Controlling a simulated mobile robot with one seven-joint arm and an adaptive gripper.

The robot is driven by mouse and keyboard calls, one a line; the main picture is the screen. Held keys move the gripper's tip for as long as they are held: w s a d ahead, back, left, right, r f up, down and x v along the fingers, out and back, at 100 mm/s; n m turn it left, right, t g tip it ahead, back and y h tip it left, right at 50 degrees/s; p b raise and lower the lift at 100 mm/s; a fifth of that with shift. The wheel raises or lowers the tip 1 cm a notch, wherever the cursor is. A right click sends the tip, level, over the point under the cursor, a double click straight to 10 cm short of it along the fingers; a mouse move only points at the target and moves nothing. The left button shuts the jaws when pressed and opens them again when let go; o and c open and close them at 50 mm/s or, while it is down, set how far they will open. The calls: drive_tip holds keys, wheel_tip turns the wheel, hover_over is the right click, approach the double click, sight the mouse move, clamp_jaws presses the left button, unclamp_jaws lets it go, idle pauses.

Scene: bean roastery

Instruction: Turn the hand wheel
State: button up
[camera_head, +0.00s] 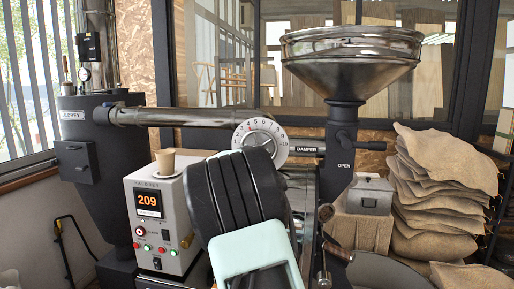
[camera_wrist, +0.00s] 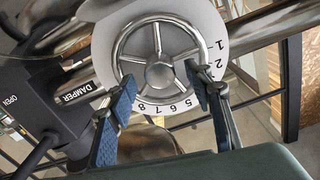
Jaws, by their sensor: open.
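The hand wheel (camera_wrist: 158,73) is a silver ring with several spokes and a round hub, in the upper middle of the wrist view. It sits in front of a white disc (camera_wrist: 102,52) with black numbers. The disc also shows in the head view (camera_head: 279,132), partly covered by my arm. My gripper (camera_wrist: 160,88) is open, its blue-padded fingers at the wheel's lower left and lower right. The fingertips overlap the rim in the picture; I cannot tell whether they touch it. My arm hides the gripper in the head view.
A silver pipe (camera_head: 165,116) runs left to a dark cylinder. Below it stands a control box (camera_head: 148,205) reading 209, with a cup (camera_head: 166,160) on top. A metal funnel (camera_head: 350,55) and stacked sacks (camera_head: 440,190) are right.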

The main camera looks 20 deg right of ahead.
drive_tip(key=shift+p+x, duration=0.35)
drive_tip(key=shift+x, duration=1.4)
clamp_jaws()
